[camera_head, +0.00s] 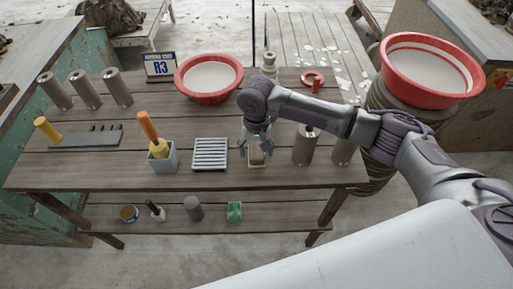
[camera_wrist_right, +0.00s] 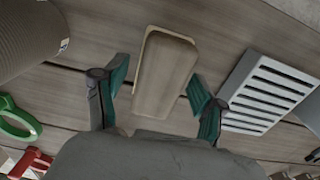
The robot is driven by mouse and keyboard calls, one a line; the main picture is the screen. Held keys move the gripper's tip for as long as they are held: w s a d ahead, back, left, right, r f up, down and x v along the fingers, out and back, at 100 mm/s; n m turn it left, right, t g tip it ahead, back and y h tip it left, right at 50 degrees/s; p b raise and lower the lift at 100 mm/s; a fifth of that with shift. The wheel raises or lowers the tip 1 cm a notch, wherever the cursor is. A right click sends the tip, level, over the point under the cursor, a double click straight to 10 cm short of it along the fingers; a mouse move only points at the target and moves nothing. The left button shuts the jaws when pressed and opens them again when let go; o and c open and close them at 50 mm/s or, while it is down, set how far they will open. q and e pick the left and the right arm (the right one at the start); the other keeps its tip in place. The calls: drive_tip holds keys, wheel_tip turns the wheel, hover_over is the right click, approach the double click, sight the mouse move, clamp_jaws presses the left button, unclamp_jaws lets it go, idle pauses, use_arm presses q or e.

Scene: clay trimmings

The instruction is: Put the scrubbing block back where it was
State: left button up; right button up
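The scrubbing block (camera_wrist_right: 168,72) is a tan, wooden-looking block with rounded edges. It lies on the plank table in the right wrist view, and its near end is partly hidden by my gripper's body. In the head view the block (camera_head: 256,157) shows near the table's front edge, right of a white slatted rack (camera_head: 210,153). My right gripper (camera_wrist_right: 158,88) is open, with one green-padded finger on each side of the block's near end and visible gaps between. In the head view the right gripper (camera_head: 257,143) points down over the block. My left gripper is not in view.
A grey pot with an orange-handled tool (camera_head: 163,160) stands left of the rack. Metal cylinders (camera_head: 305,146) stand close right of the gripper. A red-rimmed basin (camera_head: 209,78) and a red ring-shaped item (camera_head: 313,80) are behind. A lower shelf (camera_head: 275,213) holds small items.

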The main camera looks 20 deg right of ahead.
sight(256, 148)
wheel_tip(256, 148, up, 12)
drive_tip(key=shift+r, duration=0.15)
idle(0.5)
idle(0.3)
